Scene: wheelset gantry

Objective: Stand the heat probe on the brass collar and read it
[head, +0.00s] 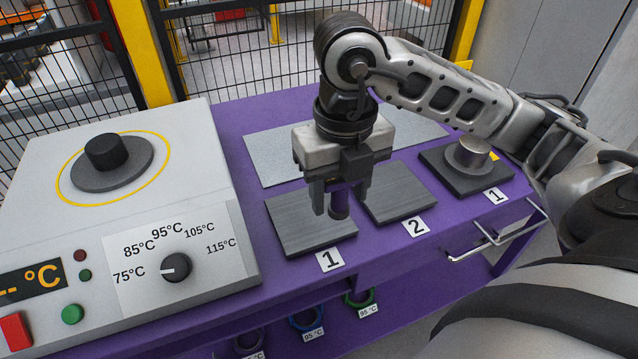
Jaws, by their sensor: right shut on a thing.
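My right gripper (339,205) is shut on a small dark upright cylinder (340,207), which looks like the heat probe; the fingers hide most of it. It hangs over the gap between the grey plates 1 (300,228) and 2 (400,195); I cannot tell whether it touches anything. A short pale metal cylinder (470,152) sits on a black pad (443,172) at the right, beside a label 1. No clearly brass-coloured collar shows, and I cannot tell whether this cylinder is it. My left gripper is out of view.
A white heater unit (200,140) stands at the left, with a black-knobbed disc (113,165) inside a yellow ring. Its display (30,280) shows dashes and its dial (176,268) points towards 75°C. A fence stands behind.

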